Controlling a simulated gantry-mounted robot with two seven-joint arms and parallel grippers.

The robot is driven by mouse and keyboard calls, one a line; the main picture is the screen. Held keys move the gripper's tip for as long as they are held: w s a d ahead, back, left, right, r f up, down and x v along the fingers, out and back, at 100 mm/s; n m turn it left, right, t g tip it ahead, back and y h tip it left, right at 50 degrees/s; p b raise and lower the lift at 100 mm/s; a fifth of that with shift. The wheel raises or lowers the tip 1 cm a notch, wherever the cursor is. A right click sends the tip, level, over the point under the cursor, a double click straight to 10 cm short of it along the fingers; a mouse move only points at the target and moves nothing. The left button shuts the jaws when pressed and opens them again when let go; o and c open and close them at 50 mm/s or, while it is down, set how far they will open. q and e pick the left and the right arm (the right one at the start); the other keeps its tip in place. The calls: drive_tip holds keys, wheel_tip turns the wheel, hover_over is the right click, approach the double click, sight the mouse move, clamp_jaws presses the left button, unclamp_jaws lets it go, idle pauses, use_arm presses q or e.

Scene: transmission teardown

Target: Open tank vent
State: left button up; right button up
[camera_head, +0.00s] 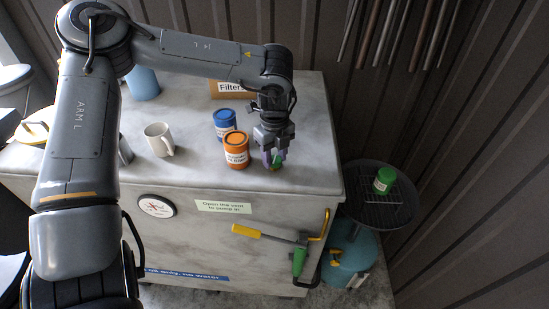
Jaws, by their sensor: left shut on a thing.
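My left gripper (274,160) reaches down to the front right part of the pale worktop, just right of an orange can. It is shut on a small green part (279,158), mostly hidden by the fingers. I cannot tell for sure whether this is the vent. A note (223,206) about opening the vent is stuck on the cabinet front below. A teal tank (352,252) with a dark round grated tray (372,210) on top stands right of the cabinet. My right gripper is not in view.
An orange can (236,150) and a blue can (225,124) stand close left of the gripper. A white mug (159,139) is farther left, and a filter box (231,89) is behind. A green can (384,180) stands on the tray. A yellow-handled tool (268,235) hangs on the cabinet front.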

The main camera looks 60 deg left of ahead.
sight(274, 159)
use_arm(q)
drive_tip(key=shift+n, duration=0.8)
drive_tip(key=o, duration=1.1)
drive_tip(key=shift+c, duration=0.2)
wheel_tip(274, 159, up, 11)
drive_tip(key=shift+f, duration=0.1)
